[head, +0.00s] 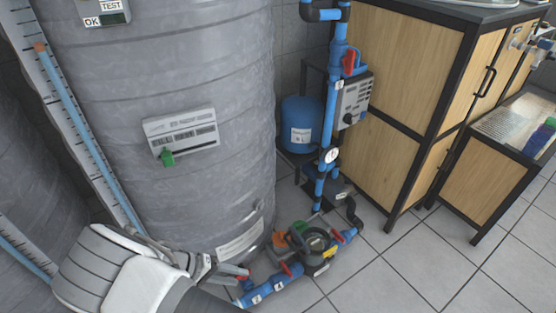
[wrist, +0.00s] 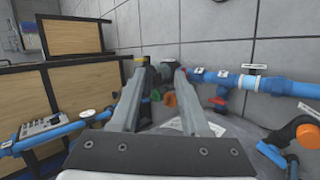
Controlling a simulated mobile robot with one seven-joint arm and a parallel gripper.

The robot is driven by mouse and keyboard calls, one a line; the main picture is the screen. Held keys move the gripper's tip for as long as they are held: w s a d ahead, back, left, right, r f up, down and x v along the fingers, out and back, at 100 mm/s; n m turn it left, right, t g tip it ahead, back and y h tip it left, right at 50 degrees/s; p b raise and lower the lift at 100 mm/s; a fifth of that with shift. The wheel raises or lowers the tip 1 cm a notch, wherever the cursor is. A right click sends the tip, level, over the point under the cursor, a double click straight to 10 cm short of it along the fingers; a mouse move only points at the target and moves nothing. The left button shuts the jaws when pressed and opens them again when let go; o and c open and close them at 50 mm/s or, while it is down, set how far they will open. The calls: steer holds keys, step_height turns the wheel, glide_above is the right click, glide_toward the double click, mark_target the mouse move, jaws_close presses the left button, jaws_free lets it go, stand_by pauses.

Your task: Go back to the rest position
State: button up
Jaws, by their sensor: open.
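My white arm comes in at the lower left of the head view, and my gripper (head: 232,269) is low in front of the large grey tank (head: 190,100). In the wrist view, the two grey fingers of my gripper (wrist: 162,78) stand apart with nothing held between them. Beyond the fingertips are a dark pump body and small green and orange parts (wrist: 169,99). In the head view, the pump (head: 312,245) with its blue pipe lies on the floor to the right of my gripper. I cannot tell whether the fingers touch the pipe.
Red valve handles (head: 291,269) stick up from the blue pipe (head: 268,288) close to my gripper. A blue vessel (head: 301,125) and upright pipes stand behind. A wooden cabinet (head: 385,100) is at the right. The tiled floor (head: 410,265) at the lower right is clear.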

steer(key=w+d+r+m+g+y, duration=0.15)
steer(key=d+r+y, duration=0.35)
steer(key=r, duration=0.9)
steer(key=w+d+r+m+g+y, duration=0.1)
steer(key=w+d+r+m+y, duration=0.15)
steer(key=d+r, duration=0.8)
steer(key=s+d+r+t+y, duration=0.1)
steer(key=s+d+r+t, duration=0.2)
steer(key=s+d+r, duration=0.45)
steer(key=s+d+r+t+y, duration=0.1)
steer(key=s+d+r+t, duration=0.3)
steer(key=r, duration=0.6)
step_height(320, 180, up, 25)
steer(key=s+a+p, duration=0.1)
steer(key=p, duration=2.3)
steer(key=shift+s+g+p, duration=0.15)
steer(key=shift+g+p, duration=0.2)
steer(key=shift+g, duration=0.1)
steer(key=shift+f, duration=0.15)
